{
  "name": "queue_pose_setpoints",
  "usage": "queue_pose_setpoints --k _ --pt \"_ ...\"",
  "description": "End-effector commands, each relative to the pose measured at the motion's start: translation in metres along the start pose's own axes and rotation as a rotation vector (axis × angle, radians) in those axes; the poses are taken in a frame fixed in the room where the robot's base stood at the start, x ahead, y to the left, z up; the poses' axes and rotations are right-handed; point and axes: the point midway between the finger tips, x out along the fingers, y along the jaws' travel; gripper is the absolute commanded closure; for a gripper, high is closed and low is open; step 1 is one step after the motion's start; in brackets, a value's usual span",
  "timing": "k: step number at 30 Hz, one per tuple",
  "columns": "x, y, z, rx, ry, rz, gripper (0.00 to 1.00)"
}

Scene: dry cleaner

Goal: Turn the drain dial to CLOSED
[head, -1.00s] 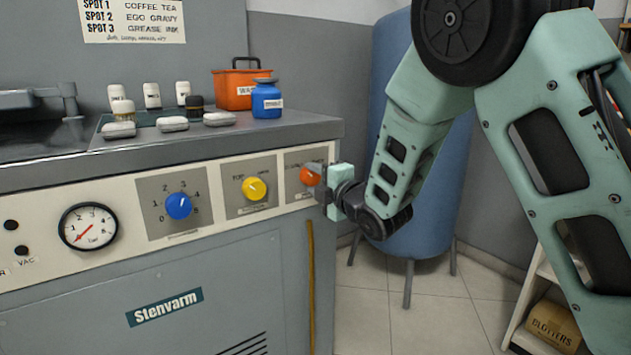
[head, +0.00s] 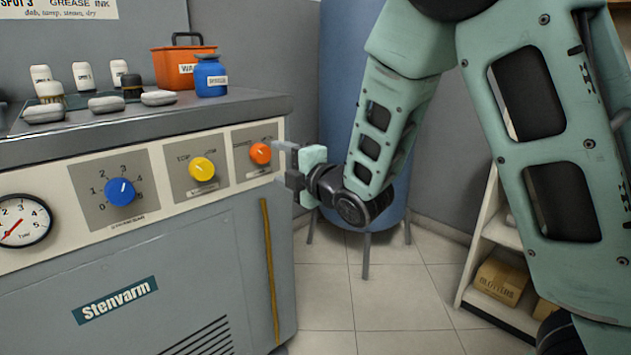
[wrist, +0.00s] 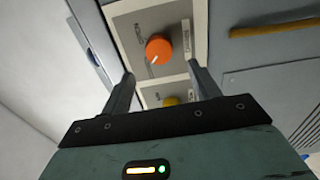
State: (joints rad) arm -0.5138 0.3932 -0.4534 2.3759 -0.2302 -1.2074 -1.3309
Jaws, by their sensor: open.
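The orange dial (head: 260,153), the rightmost on the machine's cream panel, appears to be the drain dial; its small labels are too blurred to read. In the wrist view the orange dial (wrist: 158,48) has a white pointer mark towards the lower left. My gripper (head: 283,163) is open and empty, to the right of the dial and apart from it. In the wrist view the two fingers of my gripper (wrist: 163,77) stand apart, with the dial beyond and between them.
A yellow dial (head: 202,169) and a blue dial (head: 120,191) sit left on the same panel, with a gauge (head: 22,220) beyond. A yellow bar (head: 270,270) runs down the machine front. A blue tank (head: 345,70) stands behind my arm.

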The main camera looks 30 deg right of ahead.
Motion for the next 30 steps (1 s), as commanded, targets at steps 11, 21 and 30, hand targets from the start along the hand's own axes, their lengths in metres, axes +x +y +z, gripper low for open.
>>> queue_pose_setpoints --k 11,21,30 --pt "-0.058 -0.005 -0.001 0.001 -0.001 0.006 0.39" --pt "-0.074 -0.005 0.000 0.002 -0.001 0.006 0.39" --pt "-0.099 -0.002 0.000 0.002 0.001 0.003 0.39"
